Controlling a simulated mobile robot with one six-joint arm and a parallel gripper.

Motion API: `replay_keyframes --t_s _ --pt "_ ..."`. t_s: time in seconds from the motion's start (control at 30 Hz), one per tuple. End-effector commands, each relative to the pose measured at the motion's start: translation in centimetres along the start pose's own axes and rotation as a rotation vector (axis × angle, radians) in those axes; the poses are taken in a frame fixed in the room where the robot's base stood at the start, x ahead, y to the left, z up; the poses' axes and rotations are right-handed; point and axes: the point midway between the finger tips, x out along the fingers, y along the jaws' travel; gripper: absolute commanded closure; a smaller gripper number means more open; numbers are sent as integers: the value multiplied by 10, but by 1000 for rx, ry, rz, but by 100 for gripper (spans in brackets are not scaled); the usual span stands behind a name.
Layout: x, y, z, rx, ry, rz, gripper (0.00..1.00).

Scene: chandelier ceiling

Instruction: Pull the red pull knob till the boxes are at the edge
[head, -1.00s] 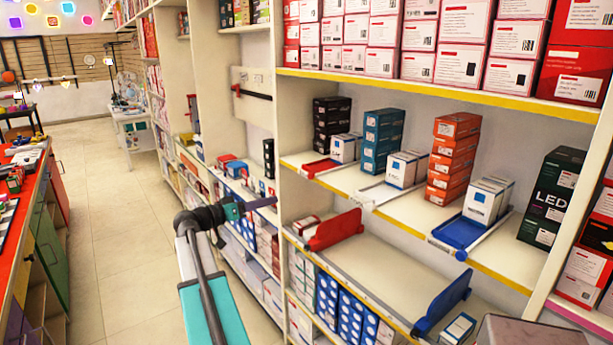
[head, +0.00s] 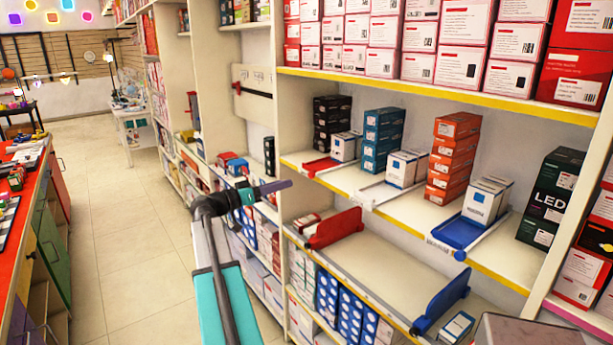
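A red pull tray with a red front end (head: 320,166) is on the middle shelf at the left, and a white box (head: 345,147) stands at its back. A larger red upright piece (head: 335,229) is at the left end of the shelf below, with small boxes (head: 306,223) behind it. I cannot tell which red piece is the pull knob. My gripper (head: 280,187), with a purple tip, is left of both red pieces, apart from them in the picture. It holds nothing that I can see; its fingers appear as one bar, so its opening is unclear.
A white tray (head: 367,203) and a blue tray (head: 459,239) sit on the same shelf, with stacked boxes between them. A blue upright piece (head: 440,301) is on the lower shelf. The aisle floor (head: 120,250) is clear.

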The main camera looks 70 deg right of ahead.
Motion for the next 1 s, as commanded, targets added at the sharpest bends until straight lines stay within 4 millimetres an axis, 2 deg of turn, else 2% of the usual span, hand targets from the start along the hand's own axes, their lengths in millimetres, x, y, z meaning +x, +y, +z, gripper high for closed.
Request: replay_keyframes --t_s 0.6,0.8,1.0 --pt "89 0 -2 -1 -2 2 62" --pt "107 0 -1 0 -1 0 62" --pt "112 0 0 0 -1 1 62"
